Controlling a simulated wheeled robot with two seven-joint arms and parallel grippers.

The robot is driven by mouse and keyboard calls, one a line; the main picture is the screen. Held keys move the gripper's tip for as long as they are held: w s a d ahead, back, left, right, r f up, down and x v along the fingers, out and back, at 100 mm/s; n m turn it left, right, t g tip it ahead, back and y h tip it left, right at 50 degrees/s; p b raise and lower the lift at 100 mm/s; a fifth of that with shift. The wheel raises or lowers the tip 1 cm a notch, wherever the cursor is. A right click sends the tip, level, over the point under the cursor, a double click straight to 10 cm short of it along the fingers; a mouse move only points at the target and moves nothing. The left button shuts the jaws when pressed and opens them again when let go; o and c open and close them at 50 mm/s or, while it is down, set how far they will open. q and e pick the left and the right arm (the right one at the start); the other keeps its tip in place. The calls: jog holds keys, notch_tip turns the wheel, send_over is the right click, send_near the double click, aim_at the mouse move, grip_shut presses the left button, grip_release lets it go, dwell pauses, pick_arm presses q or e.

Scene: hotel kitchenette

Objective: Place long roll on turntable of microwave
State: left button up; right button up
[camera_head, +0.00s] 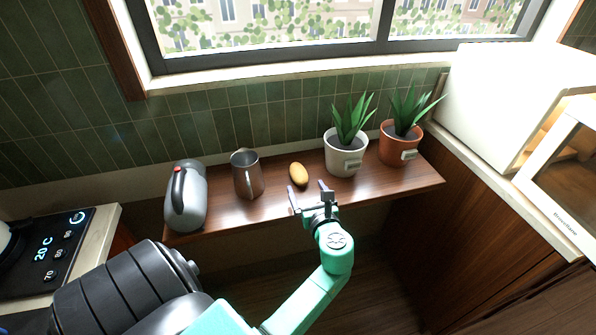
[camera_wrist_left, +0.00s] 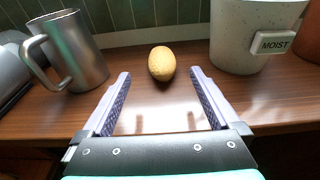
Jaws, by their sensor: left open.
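The long roll (camera_head: 298,174) is a small golden-brown oval bread on the wooden shelf. It also shows in the left wrist view (camera_wrist_left: 161,64), ahead of and between my fingers. My left gripper (camera_head: 308,190) is open and empty, its fingers pointing at the roll from the front edge of the shelf, apart from it. The same gripper (camera_wrist_left: 158,88) fills the lower middle of the left wrist view. The microwave (camera_head: 505,105) is the white box at the right with its door (camera_head: 565,185) swung open. Its turntable is hidden. My right gripper is not in view.
On the shelf (camera_head: 425,177) stand a grey kettle (camera_head: 187,200), a metal pitcher (camera_head: 247,174) left of the roll, a plant in a white pot (camera_head: 346,157) right of it, and a plant in a terracotta pot (camera_head: 398,147). A cooktop panel (camera_head: 50,250) is at the left.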

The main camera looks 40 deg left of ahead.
aim_at(302, 179)
pick_arm(q)
jog(key=x, duration=0.1)
jog(key=b+x, duration=0.1)
jog(key=x, duration=0.1)
jog(key=shift+w+a+f, duration=0.15)
jog(key=shift+f, duration=0.2)
jog(key=b+x, duration=0.2)
jog(key=x, duration=0.1)
jog(key=b+x, duration=0.1)
jog(key=shift+w+a+f, duration=0.1)
jog(key=shift+w+f, duration=0.05)
jog(key=shift+f, duration=0.2)
jog(key=shift+w+a+r+b, duration=0.1)
jog(key=shift+w+a+b, duration=0.15)
jog(key=shift+a+b, duration=0.05)
jog(key=shift+a, duration=0.1)
jog(key=c, duration=0.4)
jog(key=shift+r, duration=0.1)
grip_shut()
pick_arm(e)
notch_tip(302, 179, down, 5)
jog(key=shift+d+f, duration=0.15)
